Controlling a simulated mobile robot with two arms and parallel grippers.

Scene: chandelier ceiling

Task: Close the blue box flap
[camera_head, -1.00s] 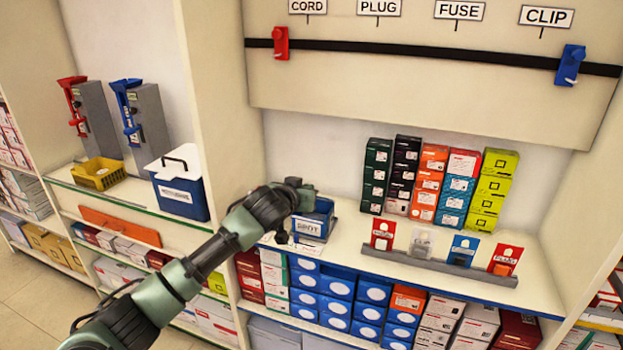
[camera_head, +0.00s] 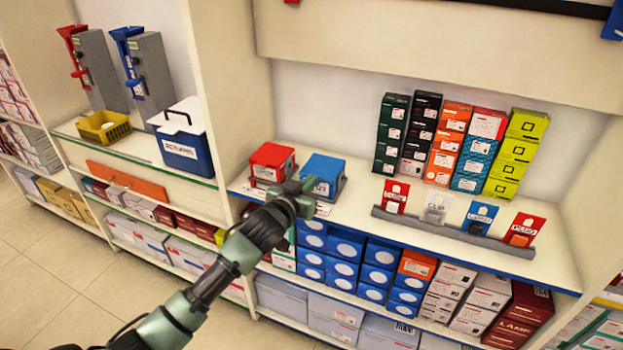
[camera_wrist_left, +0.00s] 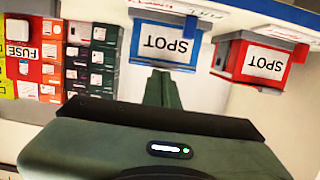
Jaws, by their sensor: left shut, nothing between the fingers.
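The blue box (camera_head: 324,172) stands on the shelf, next to a similar red box (camera_head: 272,160) on its left. Its top shows as a flat blue surface in the head view, so the flap looks down, though the gripper hides part of the front. In the left wrist view, which is upside down, the blue box (camera_wrist_left: 165,42) shows its SPOT label, and the red box (camera_wrist_left: 265,60) is beside it. My left gripper (camera_head: 308,186) is shut and empty, in front of the blue box; I cannot tell if it touches. My right gripper is not in view.
Stacked coloured boxes (camera_head: 455,150) stand at the back of the shelf. A grey rail (camera_head: 450,232) with packets lies along the front right. An upright panel (camera_head: 232,90) divides off the left bay, with a blue-and-white cooler (camera_head: 184,142). Shelf between boxes and stacks is clear.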

